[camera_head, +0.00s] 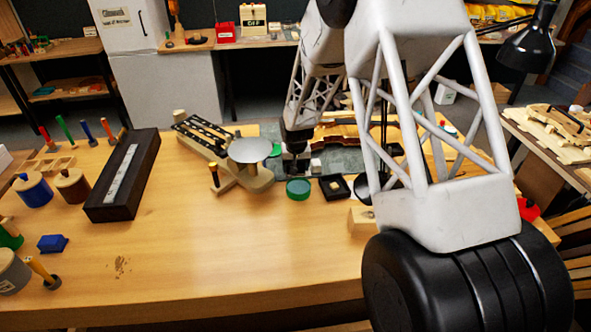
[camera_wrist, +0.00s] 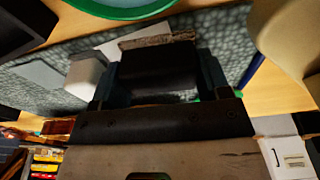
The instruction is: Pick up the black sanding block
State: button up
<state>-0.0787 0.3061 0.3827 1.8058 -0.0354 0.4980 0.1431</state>
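In the wrist view, the black sanding block (camera_wrist: 158,70) lies between the two fingers of my gripper (camera_wrist: 160,72). It has a rough brownish strip along its far edge. The fingers flank it with no clear gap on either side, so my gripper looks shut on it. The grey patterned mat (camera_wrist: 55,88) shows around it; I cannot tell whether the block touches the mat. In the head view, my gripper (camera_head: 295,165) points down at the mat, behind the green round container, and the block is not clearly distinguishable there.
A green round container (camera_head: 298,188) and a black square tray (camera_head: 335,187) stand just in front of my gripper. A small white block (camera_wrist: 85,76) is close beside it. A wooden fixture with a round disc (camera_head: 250,151) stands left. The front bench (camera_head: 210,255) is mostly clear.

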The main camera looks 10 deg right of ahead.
jog(key=shift+r, duration=0.2)
jog(key=shift+c, duration=0.3)
jog(key=shift+r, duration=0.9)
jog(key=shift+s+r, duration=0.4)
jog(key=shift+r, duration=0.35)
jog(key=s, duration=0.5)
jog(key=s+r, duration=0.1)
jog(key=s, duration=0.4)
jog(key=s+d, duration=0.1)
jog(key=s, duration=0.4)
jog(key=shift+s+d+r, duration=0.1)
jog(key=shift+r, duration=0.05)
jog(key=shift+o, duration=1.3)
jog(key=shift+c, duration=0.7)
jog(key=w+r+m, duration=0.3)
jog(key=w, duration=0.9)
jog(key=w+a+r+m+h, duration=0.1)
jog(key=w+r+m, duration=0.1)
jog(key=w, duration=1.1)
jog(key=w+a+r+m, duration=0.1)
jog(key=w+r+m, duration=0.2)
jog(key=w, duration=1)
jog(key=shift+w+a+r+m+g, duration=0.2)
jog(key=shift+r+m+g, duration=0.15)
jog(key=shift+m, duration=0.15)
